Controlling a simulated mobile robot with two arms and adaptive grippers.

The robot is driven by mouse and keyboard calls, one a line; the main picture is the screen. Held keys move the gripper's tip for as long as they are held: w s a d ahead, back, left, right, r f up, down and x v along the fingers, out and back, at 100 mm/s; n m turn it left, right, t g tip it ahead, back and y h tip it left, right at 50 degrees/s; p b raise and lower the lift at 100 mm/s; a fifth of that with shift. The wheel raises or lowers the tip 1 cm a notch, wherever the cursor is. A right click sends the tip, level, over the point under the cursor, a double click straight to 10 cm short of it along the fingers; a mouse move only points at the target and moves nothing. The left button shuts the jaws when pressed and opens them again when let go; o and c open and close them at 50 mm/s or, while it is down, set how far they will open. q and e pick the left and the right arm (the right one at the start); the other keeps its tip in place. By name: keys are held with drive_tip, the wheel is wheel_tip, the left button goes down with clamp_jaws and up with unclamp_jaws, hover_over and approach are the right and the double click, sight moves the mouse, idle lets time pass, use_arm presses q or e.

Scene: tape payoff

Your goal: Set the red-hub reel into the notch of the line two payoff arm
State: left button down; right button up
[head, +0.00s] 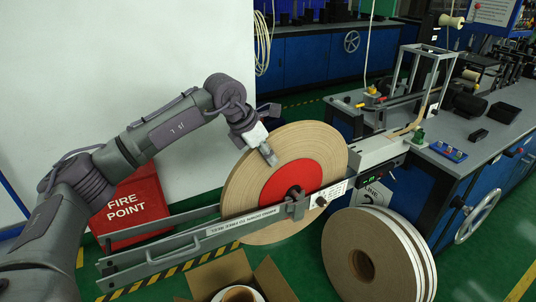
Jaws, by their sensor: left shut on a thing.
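The red-hub reel (325,145) is a large disc of tan tape with a red centre, standing upright at the payoff arm (185,243). The payoff arm is a grey two-rail frame sloping down to the left from the machine, with the reel between its rails. A grey block with a shaft end (297,206) sits at the front rail, over the lower part of the red hub. I cannot tell if the shaft is fully down in the notch. My left gripper (267,154) is shut on the reel at its upper left. My right gripper is not in view.
A second reel with a brown core (365,266) stands at the lower right, close to the arm. An open cardboard box (275,284) holding a white roll is below. A red FIRE POINT box (130,207) stands behind the rails at left. The machine bench (450,133) is at right.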

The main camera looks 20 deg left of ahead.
use_arm(q)
drive_tip(key=shift+w+f+b, duration=0.15)
drive_tip(key=shift+f+b, duration=0.55)
drive_tip(key=shift+f, duration=0.05)
idle(0.7)
drive_tip(key=c, duration=1)
unclamp_jaws()
drive_tip(key=shift+s+d, duration=0.1)
drive_tip(key=shift+s, duration=0.1)
drive_tip(key=shift+s+f, duration=0.1)
drive_tip(key=shift+f, duration=0.45)
drive_tip(key=v, duration=1.2)
drive_tip(key=shift+r, duration=0.35)
